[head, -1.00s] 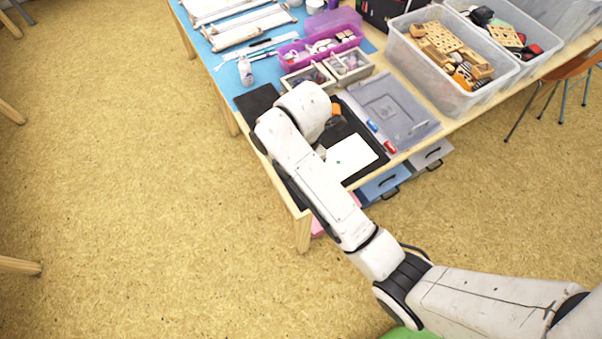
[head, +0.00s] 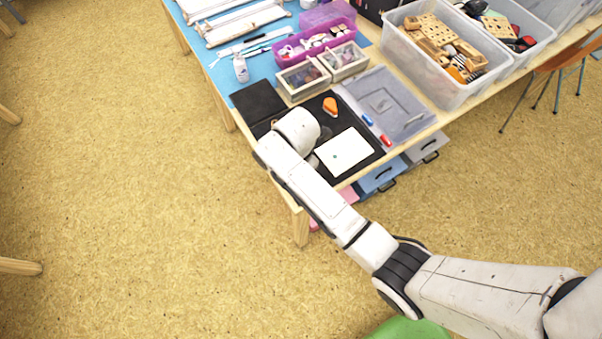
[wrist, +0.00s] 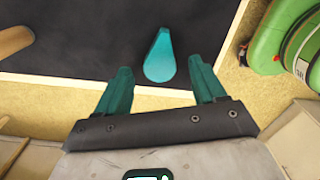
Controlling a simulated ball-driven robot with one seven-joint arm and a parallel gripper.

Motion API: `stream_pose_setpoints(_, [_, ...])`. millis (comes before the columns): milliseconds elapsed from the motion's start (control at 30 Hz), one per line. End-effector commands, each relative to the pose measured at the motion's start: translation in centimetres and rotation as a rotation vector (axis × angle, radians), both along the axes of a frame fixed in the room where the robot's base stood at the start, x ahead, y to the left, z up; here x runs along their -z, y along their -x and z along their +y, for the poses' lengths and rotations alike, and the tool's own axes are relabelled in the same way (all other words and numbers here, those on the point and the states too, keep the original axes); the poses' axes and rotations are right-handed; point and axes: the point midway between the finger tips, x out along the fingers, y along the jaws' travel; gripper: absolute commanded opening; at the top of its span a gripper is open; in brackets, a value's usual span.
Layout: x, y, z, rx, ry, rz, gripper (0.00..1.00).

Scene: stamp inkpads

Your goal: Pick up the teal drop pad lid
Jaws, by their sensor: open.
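The teal drop pad lid (wrist: 160,58) is a drop-shaped piece on the black mat (wrist: 75,40) in the wrist view, near the mat's pale edge. Its narrow tip points away from my gripper. My gripper (wrist: 160,66) is open, with one teal finger to the left of the lid and one to the right. Gaps show on both sides, so it is not gripped. I cannot tell the fingers' height above the mat. In the head view my arm covers the spot, and neither the lid nor the fingers show clearly.
An orange drop-shaped pad (head: 330,106) and a white sheet (head: 345,152) with a small teal mark lie on the mat. Red and blue markers lie beside a grey lid (head: 385,103). Two divided boxes (head: 303,78) stand behind. The table's front edge is close to my arm.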

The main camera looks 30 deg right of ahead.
Motion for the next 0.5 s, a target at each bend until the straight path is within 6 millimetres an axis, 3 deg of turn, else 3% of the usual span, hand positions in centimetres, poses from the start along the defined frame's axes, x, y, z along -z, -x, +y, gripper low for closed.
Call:
stream_pose_setpoints(333, [0.83,0.02,0.00,0.001,0.000,-0.001,0.69])
stream_pose_setpoints(500, [0.81,0.02,0.00,0.001,0.000,-0.001,0.52])
